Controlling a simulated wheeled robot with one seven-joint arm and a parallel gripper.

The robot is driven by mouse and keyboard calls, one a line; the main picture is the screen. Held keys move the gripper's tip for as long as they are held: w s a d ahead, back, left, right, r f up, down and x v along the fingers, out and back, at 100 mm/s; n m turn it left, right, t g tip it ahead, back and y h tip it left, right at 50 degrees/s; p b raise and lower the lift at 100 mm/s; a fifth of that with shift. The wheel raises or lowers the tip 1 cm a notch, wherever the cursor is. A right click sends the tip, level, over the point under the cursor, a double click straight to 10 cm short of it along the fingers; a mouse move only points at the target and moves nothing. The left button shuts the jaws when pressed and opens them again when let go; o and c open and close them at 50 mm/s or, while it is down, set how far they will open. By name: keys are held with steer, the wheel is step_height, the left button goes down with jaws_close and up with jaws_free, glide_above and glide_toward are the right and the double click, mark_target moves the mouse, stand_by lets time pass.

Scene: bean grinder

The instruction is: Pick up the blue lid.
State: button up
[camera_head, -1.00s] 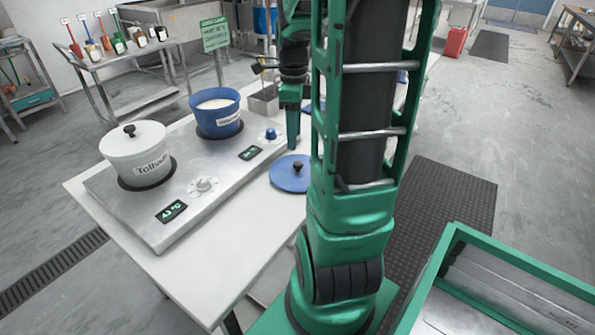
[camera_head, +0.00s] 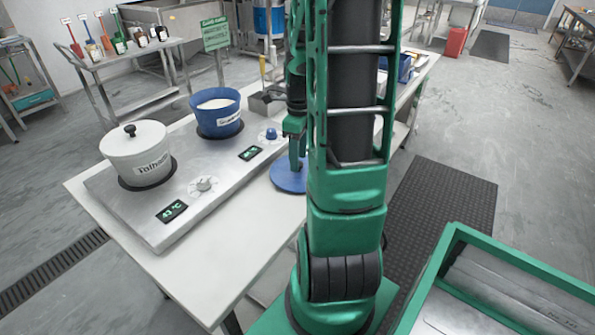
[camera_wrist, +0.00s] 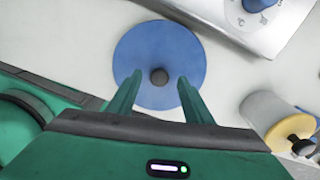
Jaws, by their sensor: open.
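The blue lid (camera_head: 288,175) lies flat on the white table beside the steel hot plate. Its far part is partly hidden by my arm in the head view. In the wrist view the lid (camera_wrist: 160,55) is a round blue disc with a dark knob (camera_wrist: 159,76) at its middle. My gripper (camera_wrist: 158,78) is open, with one green finger on each side of the knob. The fingers look apart from the knob, and their height above the lid is hard to tell. In the head view my gripper (camera_head: 297,162) is over the lid.
A blue pot (camera_head: 216,113) and a white lidded pot (camera_head: 136,154) stand on the hot plate (camera_head: 190,175). The front of the table (camera_head: 225,255) is clear.

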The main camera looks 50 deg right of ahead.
step_height(320, 180, down, 2)
steer(key=c, duration=1.2)
steer(key=shift+o, duration=0.2)
steer(key=shift+r, duration=0.1)
